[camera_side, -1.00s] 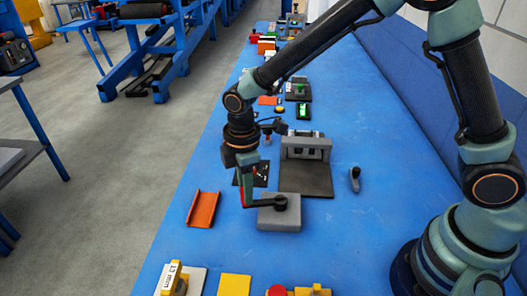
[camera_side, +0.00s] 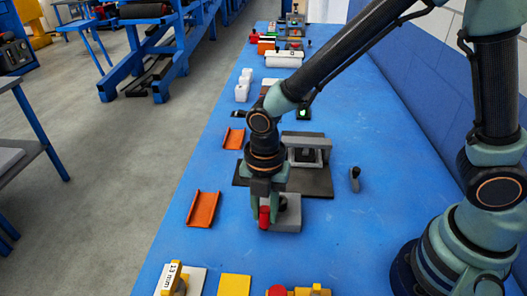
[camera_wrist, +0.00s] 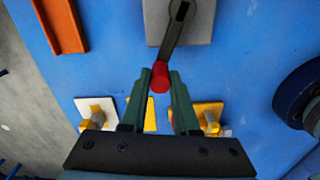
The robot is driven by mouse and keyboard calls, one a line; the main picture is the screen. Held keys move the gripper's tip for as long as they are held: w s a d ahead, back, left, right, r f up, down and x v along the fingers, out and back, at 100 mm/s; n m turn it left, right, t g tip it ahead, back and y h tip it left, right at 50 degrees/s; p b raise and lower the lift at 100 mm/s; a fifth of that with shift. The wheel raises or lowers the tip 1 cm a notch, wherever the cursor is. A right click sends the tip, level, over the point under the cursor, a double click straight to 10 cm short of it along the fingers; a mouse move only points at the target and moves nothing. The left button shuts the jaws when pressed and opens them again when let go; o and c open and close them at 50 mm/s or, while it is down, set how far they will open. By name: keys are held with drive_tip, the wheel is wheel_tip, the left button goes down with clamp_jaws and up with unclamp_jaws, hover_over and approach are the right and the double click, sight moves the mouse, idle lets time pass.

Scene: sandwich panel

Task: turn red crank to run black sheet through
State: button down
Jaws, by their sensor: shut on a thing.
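The red crank handle (camera_side: 264,217) is between the fingers of my gripper (camera_side: 265,212), which is shut on it. In the wrist view the red handle (camera_wrist: 160,77) shows between the two green fingertips (camera_wrist: 161,88). A dark crank arm (camera_wrist: 173,40) runs from the handle to a hub on the grey block (camera_wrist: 205,28). The grey block also shows in the side view (camera_side: 290,222), partly hidden by my gripper. A grey roller stand (camera_side: 308,142) rises behind it on a dark base plate (camera_side: 318,183). The black sheet (camera_side: 240,178) shows left of my wrist, partly hidden.
An orange channel (camera_side: 202,209) lies left of the block, and another orange piece (camera_side: 233,138) lies farther back. A yellow square (camera_side: 234,285) and yellow fixtures stand at the near edge. A small dark lever (camera_side: 354,178) is to the right. Bare blue table (camera_side: 350,235) lies right of the block.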

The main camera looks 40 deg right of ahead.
drive_tip(key=s+d+n, duration=0.4)
drive_tip(key=d+n, duration=0.3)
drive_tip(key=n, duration=0.6)
drive_tip(key=shift+s, duration=0.4)
drive_tip(key=shift+r, duration=0.1)
drive_tip(key=c, duration=0.7)
unclamp_jaws()
drive_tip(key=shift+o, duration=0.2)
wheel_tip(320, 180, up, 12)
